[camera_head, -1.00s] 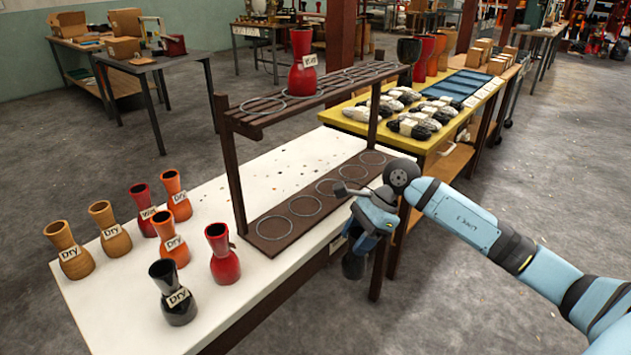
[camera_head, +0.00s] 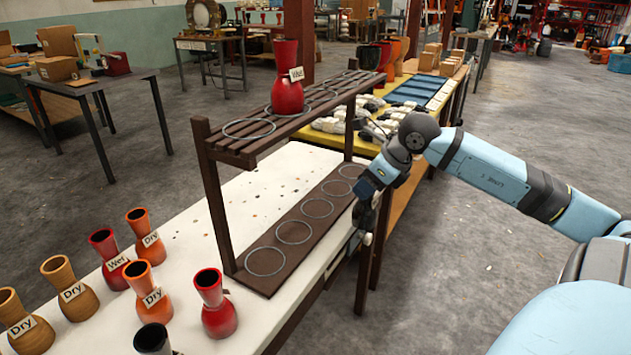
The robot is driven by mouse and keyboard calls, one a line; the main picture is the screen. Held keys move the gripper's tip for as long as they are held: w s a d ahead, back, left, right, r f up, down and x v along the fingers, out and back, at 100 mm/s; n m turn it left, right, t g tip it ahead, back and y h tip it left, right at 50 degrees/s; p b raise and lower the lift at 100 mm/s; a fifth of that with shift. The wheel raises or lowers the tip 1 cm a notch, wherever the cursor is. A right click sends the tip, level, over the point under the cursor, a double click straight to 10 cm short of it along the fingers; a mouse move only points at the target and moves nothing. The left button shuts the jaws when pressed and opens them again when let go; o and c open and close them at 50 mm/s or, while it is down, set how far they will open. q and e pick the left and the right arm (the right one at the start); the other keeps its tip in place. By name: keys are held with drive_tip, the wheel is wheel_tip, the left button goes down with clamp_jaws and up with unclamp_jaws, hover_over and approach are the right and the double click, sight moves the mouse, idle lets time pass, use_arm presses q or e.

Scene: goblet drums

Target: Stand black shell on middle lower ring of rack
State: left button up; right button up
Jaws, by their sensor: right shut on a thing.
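The dark brown rack (camera_head: 212,196) stands on the white table. Its lower board carries a row of several empty rings; the middle lower ring (camera_head: 317,208) is bare. A red shell labelled Wet (camera_head: 287,92) stands upright on the upper slatted shelf. My right gripper (camera_head: 366,208) is just right of the rack's lower board and shut on a dark thing (camera_head: 361,216), seemingly a black shell; gripper and wrist hide most of it. Another black shell (camera_head: 152,340) stands on the table at the bottom edge, partly cut off. My left gripper is out of view.
Red, orange and tan shells, several labelled Dry, stand on the white table (camera_head: 185,233) left of the rack, including a red one (camera_head: 214,305) near its front. A yellow table (camera_head: 318,138) with pale and dark items lies behind. The rack's post and upper shelf overhang the lower board.

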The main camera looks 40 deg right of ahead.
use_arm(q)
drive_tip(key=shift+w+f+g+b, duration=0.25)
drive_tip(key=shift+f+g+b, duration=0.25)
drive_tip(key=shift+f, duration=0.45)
use_arm(e)
drive_tip(key=w+a, duration=0.3)
drive_tip(key=w, duration=0.9)
drive_tip(key=shift+a+f, duration=0.2)
drive_tip(key=shift+f, duration=0.15)
drive_tip(key=shift+w, duration=0.1)
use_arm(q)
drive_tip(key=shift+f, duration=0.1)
use_arm(e)
drive_tip(key=o, duration=1.2)
drive_tip(key=shift+f, duration=0.1)
drive_tip(key=shift+c, duration=0.2)
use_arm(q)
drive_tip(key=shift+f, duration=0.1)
